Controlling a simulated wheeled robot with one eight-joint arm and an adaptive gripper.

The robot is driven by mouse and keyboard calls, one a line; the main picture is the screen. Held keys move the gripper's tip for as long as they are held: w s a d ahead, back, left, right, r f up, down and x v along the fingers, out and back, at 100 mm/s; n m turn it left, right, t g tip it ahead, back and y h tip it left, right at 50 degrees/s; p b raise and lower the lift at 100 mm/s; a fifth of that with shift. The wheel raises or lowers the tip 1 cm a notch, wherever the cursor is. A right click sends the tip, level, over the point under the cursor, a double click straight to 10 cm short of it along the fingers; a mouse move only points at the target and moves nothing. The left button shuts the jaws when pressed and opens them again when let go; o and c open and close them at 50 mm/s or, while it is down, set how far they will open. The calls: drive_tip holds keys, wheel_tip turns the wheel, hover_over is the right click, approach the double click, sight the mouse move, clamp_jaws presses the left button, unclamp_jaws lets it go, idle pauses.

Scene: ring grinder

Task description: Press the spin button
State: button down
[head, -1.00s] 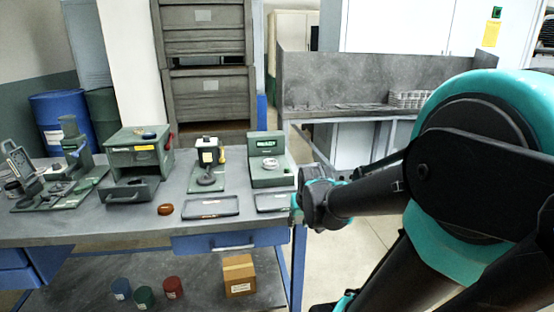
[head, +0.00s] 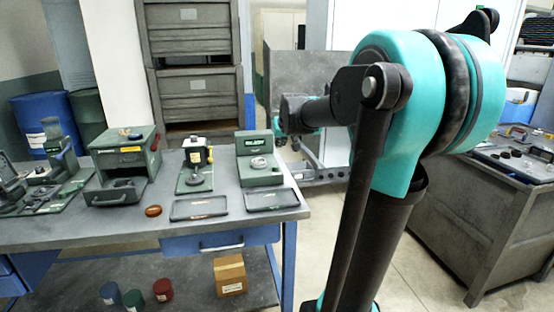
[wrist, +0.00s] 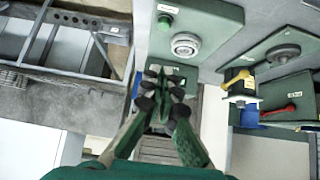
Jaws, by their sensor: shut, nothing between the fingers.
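A green machine (head: 260,168) with an upright back and a lit display stands at the right end of the workbench. In the wrist view its plate (wrist: 212,22) carries a small round green button (wrist: 165,20) beside a pale ring-shaped disc (wrist: 185,45). A label by the button is too small to read, so I cannot confirm it is the spin button. My gripper (wrist: 166,84) is shut and empty, its dark fingertips overlapping the display edge and lying below the button in that view. They look apart from the button. The head view does not show the fingers clearly.
The workbench (head: 110,230) also holds a yellow-and-black device (head: 195,152) on a green base, a green box with a drawer (head: 125,165), and two dark trays (head: 198,208). A grey cabinet (head: 470,225) stands at the right. Open floor lies between.

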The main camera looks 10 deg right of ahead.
hover_over(276, 172)
wheel_tip(276, 172, down, 7)
drive_tip(key=shift+s+r, duration=0.1)
wheel_tip(276, 172, down, 3)
drive_tip(key=shift+f, duration=0.6)
drive_tip(key=shift+f, duration=0.15)
